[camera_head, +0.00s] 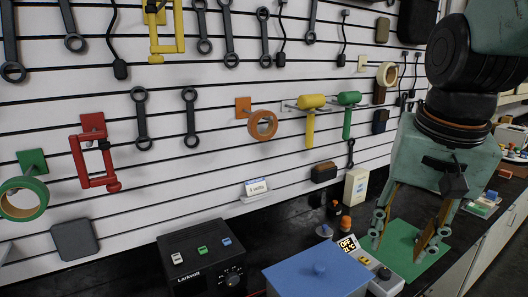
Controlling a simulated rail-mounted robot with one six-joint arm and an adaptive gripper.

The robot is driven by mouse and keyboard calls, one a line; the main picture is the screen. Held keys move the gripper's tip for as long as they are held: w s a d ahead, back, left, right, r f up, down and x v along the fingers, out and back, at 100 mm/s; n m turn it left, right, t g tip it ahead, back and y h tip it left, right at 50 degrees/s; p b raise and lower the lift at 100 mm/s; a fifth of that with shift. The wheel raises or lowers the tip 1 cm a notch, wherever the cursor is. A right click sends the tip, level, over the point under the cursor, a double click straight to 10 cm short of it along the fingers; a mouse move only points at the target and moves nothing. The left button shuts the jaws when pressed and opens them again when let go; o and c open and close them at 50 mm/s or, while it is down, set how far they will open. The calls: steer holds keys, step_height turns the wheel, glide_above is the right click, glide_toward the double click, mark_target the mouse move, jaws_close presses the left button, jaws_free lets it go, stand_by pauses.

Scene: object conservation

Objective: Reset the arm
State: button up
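My gripper (399,246) hangs at the right of the head view, below my dark and teal arm. It points down with its two fingers spread apart. Nothing shows between the fingers. It is in front of or above a green mat (402,262) on the dark bench; the exact height above the mat is hard to tell.
A blue-lidded box (318,272), a black box with coloured switches (205,258) and a device with a lit display (348,244) stand left of the gripper. The slatted wall (200,185) behind holds wrenches, clamps, tape rolls and mallets. Small items lie at far right.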

steer(key=s+a+n, duration=0.2)
steer(key=s, duration=0.6)
steer(key=s+a+n+t, duration=0.1)
steer(key=s+a+n, duration=0.1)
steer(key=s, duration=0.5)
steer(key=shift+s+r+n, duration=0.15)
steer(key=shift+s+n, duration=0.25)
steer(key=shift+n, duration=0.2)
